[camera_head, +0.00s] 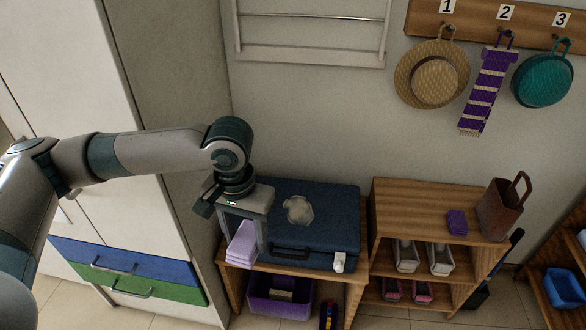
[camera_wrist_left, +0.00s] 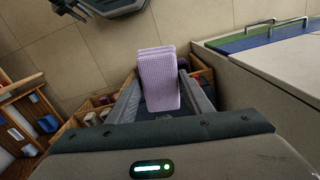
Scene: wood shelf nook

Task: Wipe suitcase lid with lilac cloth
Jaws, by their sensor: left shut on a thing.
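A dark blue suitcase (camera_head: 335,215) lies flat, lid up, on a low wooden shelf unit (camera_head: 232,290). Its lid carries a pale grey smudge (camera_head: 299,209) near the middle. Its handle (camera_head: 290,252) is on the front side. My left gripper (camera_head: 243,238) is shut on the lilac cloth (camera_head: 240,246), which hangs folded between the fingers at the suitcase's front left corner. I cannot tell whether the cloth touches the suitcase. The cloth also shows between the fingers in the left wrist view (camera_wrist_left: 158,80).
A white tag (camera_head: 339,262) sits at the suitcase's front right. A purple bin (camera_head: 280,302) is below. The right-hand shelf (camera_head: 405,200) bears a purple block (camera_head: 457,222) and a brown bag (camera_head: 500,208). A cabinet (camera_head: 160,200) stands close on the left. Hats and a scarf hang above.

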